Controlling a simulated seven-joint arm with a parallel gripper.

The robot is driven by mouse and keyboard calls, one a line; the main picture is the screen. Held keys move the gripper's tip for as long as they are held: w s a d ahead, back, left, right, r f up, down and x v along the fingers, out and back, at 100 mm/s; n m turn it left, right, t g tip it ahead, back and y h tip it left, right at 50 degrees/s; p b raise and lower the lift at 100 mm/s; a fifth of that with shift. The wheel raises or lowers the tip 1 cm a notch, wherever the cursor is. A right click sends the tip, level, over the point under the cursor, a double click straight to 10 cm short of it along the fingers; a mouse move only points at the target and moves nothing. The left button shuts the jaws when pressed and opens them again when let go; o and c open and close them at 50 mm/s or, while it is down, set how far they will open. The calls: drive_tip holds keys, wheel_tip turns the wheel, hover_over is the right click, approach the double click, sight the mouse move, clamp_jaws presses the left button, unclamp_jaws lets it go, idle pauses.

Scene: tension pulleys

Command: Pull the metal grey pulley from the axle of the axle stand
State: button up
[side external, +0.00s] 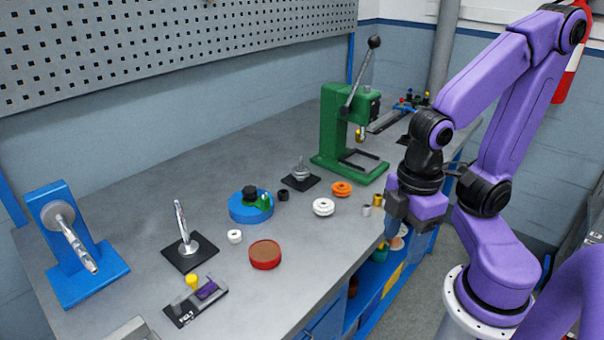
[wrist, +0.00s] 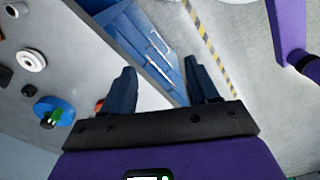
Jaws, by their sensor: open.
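In the side external view a small metal grey pulley (side external: 300,171) sits on a short upright post on a black base plate (side external: 313,183), near the middle of the bench. A blue stand (side external: 88,277) at the far left carries a roughly horizontal metal axle (side external: 80,250) with a grey disc (side external: 58,214) at its inner end. I cannot tell for certain which of these is the axle stand. My gripper (side external: 393,232) is at the bench's right front edge, apart from both. In the wrist view its two fingers (wrist: 163,85) are spread, with nothing between them.
A green press (side external: 330,135) stands behind the small pulley. A white pulley (side external: 323,207), an orange pulley (side external: 341,189), a blue round holder (side external: 248,212) and a red disc (side external: 265,255) lie between. A tall spindle on a black plate (side external: 207,251) stands left of centre.

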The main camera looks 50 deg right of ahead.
drive_tip(key=o, duration=0.5)
drive_tip(key=shift+w, duration=0.1)
drive_tip(key=shift+o, duration=0.2)
drive_tip(key=w+r+n, duration=0.1)
drive_tip(key=w+r, duration=0.2)
drive_tip(key=w, duration=1)
drive_tip(key=w+r, duration=0.3)
drive_tip(key=w, duration=0.9)
drive_tip(key=n, duration=0.1)
hover_over(300, 166)
drive_tip(key=f, duration=1.7)
drive_tip(key=shift+d+f, duration=0.2)
drive_tip(key=shift+f, duration=0.1)
